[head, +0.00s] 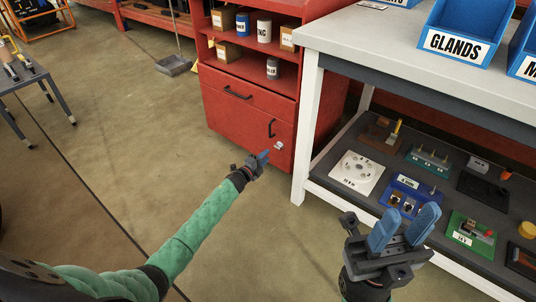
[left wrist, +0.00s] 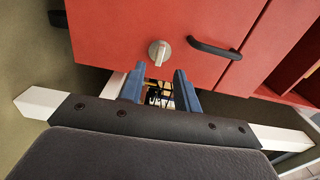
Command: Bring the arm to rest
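My left arm, in a green sleeve, reaches out from the lower left of the head view. Its gripper (head: 263,158) is in front of the red cabinet (head: 240,117), left of the cabinet's silver knob (head: 280,146). In the left wrist view the two blue fingers (left wrist: 158,88) stand apart with nothing held between them. The knob (left wrist: 159,50) shows just beyond the fingertips, apart from them. My right gripper (head: 404,228) is at the lower right of the head view, its blue fingers spread and empty, in front of the workbench's lower shelf.
A white workbench (head: 352,32) at right carries blue bins, one labelled GLANDS (head: 462,38). Its dark lower shelf (head: 330,177) holds several small boards. Cans and boxes stand on the cabinet shelves. A small grey table (head: 32,77) is at far left. The middle floor is clear.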

